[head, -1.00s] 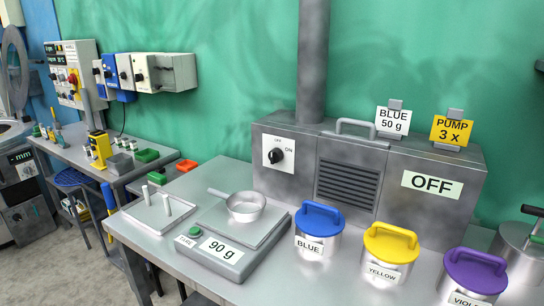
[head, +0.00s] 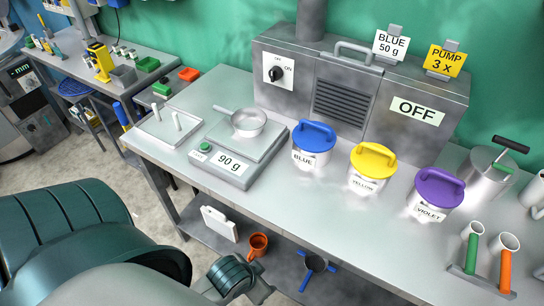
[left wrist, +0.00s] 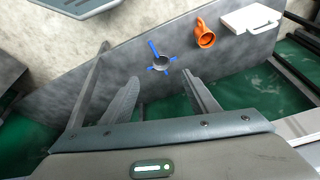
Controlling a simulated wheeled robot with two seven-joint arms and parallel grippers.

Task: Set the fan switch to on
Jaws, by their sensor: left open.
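The fan switch is a black knob (head: 276,74) on a white plate marked OFF and ON. It sits on the front left of the grey fan housing (head: 300,55). A sign (head: 416,110) on the housing reads OFF. My left arm fills the lower left of the head view, low in front of the bench and well away from the switch. In the left wrist view my left gripper (left wrist: 161,78) is open and empty, with the lower shelf in sight beyond it. The switch does not show in that view. My right gripper is not in view.
On the bench stand a scale (head: 228,165) reading 90 g with a pan (head: 248,122), and blue (head: 313,150), yellow (head: 371,170) and violet (head: 435,195) tubs. Below, the shelf (head: 325,290) holds an orange mug (head: 258,244). Bare bench lies before the tubs.

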